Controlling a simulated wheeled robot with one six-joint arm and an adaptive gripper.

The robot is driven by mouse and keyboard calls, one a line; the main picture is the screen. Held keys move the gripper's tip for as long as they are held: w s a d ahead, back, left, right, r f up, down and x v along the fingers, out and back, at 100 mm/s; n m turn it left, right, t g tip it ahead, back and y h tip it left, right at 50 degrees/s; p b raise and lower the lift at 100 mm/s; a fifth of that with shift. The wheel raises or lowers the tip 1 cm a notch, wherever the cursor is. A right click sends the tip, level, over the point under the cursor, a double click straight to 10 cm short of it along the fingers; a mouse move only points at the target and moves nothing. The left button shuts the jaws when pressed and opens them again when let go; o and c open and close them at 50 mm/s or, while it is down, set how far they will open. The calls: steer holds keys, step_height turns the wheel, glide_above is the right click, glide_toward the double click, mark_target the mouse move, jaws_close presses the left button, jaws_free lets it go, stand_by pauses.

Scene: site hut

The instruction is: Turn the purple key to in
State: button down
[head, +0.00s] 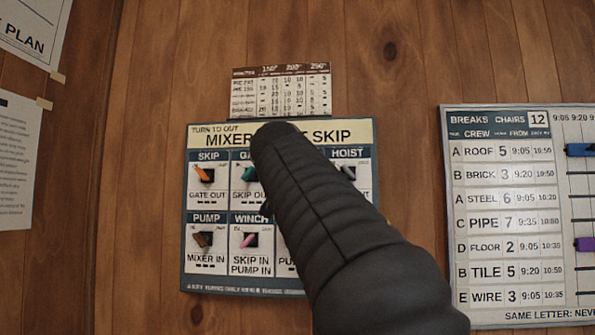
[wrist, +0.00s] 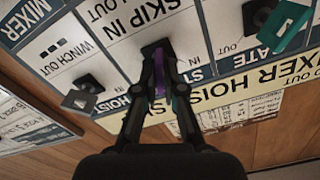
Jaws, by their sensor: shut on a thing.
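The purple key (wrist: 159,82) shows in the wrist view as a narrow strip between the fingers of my gripper (wrist: 160,72). My gripper is shut on it at its dark slot in the key panel (head: 245,289). The wrist view is upside down, with the words SKIP IN printed beside this key. Which way the key points is hard to tell, as the fingers cover most of it. In the head view my arm hides the purple key and the fingertips.
The teal key (wrist: 288,32) and the grey key (wrist: 80,99) sit on either side of my gripper. In the head view, an orange key (head: 203,174), a brown key (head: 203,239) and a pink key (head: 249,239) show. A breaks board (head: 500,210) hangs at the right.

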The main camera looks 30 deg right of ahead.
steer(key=n+p, duration=0.1)
steer(key=n, duration=0.5)
steer(key=shift+a+r+n, duration=0.1)
steer(key=shift+a+n, duration=0.05)
steer(key=shift+n, duration=0.15)
steer(key=n+p, duration=0.1)
steer(key=n, duration=0.5)
steer(key=shift+w+a, duration=0.1)
stand_by(0.3)
steer(key=c, duration=1.3)
jaws_free()
steer(key=v, duration=1.2)
steer(key=shift+w, duration=0.1)
